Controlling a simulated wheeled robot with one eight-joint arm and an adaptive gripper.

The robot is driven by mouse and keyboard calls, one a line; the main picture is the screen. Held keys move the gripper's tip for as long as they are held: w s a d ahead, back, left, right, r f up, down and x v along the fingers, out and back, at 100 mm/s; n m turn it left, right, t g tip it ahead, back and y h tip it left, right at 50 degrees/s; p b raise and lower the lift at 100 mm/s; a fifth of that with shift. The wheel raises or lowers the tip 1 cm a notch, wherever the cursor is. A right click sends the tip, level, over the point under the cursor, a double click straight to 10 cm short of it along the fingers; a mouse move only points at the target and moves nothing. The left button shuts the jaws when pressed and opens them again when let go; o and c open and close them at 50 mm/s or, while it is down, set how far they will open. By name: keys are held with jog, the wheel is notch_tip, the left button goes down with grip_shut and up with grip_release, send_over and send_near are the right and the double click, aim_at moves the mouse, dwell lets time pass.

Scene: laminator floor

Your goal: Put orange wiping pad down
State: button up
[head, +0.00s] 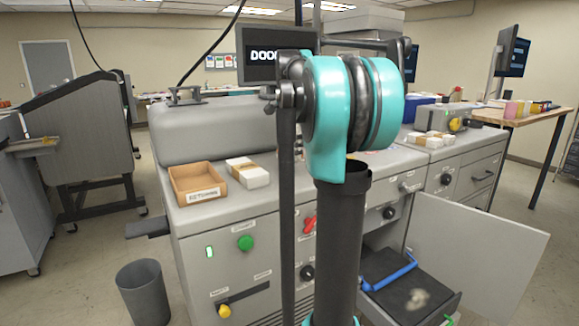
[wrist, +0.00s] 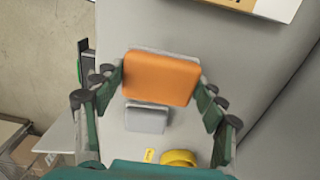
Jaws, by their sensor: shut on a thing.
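The orange wiping pad (wrist: 162,77) is between the fingers of my gripper (wrist: 161,88) in the wrist view. It is a rounded orange block with a pale grey edge along its far side. My gripper is shut on it, with a finger at each side. A grey surface (wrist: 115,30) lies beneath; I cannot tell whether the pad touches it. In the head view my arm hides the pad and the gripper.
A grey block (wrist: 146,118) and a yellow round part (wrist: 180,158) lie near the pad. A wooden tray (head: 183,188) and white packs (head: 248,172) sit on the machine top. An open cabinet door (head: 485,250) juts out right. A bin (head: 143,292) stands left.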

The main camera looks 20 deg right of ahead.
aim_at(289, 176)
jog(key=shift+f, duration=2.7)
jog(key=shift+f, duration=0.1)
jog(key=o, duration=1.1)
notch_tip(289, 176, up, 12)
jog(key=shift+r, duration=0.1)
